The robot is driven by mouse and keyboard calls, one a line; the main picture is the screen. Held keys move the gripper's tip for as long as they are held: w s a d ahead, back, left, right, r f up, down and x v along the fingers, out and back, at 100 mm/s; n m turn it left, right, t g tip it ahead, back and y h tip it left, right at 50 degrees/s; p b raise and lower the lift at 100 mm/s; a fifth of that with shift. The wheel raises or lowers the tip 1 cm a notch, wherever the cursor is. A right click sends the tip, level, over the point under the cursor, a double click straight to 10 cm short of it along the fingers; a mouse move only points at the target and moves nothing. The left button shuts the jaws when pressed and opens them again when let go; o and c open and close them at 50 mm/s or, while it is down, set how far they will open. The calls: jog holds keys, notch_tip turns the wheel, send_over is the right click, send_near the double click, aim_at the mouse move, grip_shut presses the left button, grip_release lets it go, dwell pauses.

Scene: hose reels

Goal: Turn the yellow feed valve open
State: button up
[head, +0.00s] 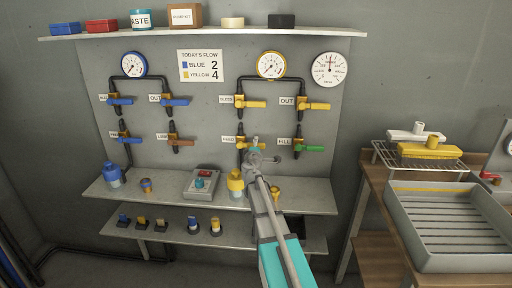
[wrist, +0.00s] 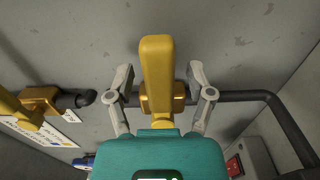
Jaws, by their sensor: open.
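The yellow feed valve sits in the lower row of the wall panel, beside the label "FEED" (head: 229,140). In the head view my gripper (head: 256,146) is in front of it and hides most of its lever. In the wrist view the yellow lever (wrist: 157,75) lies between the two fingers of my gripper (wrist: 159,72), which is open. A gap shows on each side of the lever, so neither finger seems to touch it. The lever lies across the dark pipe (wrist: 234,96), over a brass valve body.
A green-handled valve labelled "FILL" (head: 310,149) is close on the right, and a brown-handled one (head: 180,142) is on the left. Yellow valves (head: 250,104) (head: 315,106) are above. A shelf (head: 300,203) with a yellow-topped bottle (head: 235,183) and a grey box (head: 202,184) is below.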

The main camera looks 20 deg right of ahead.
jog(key=shift+c, duration=0.2)
grip_shut()
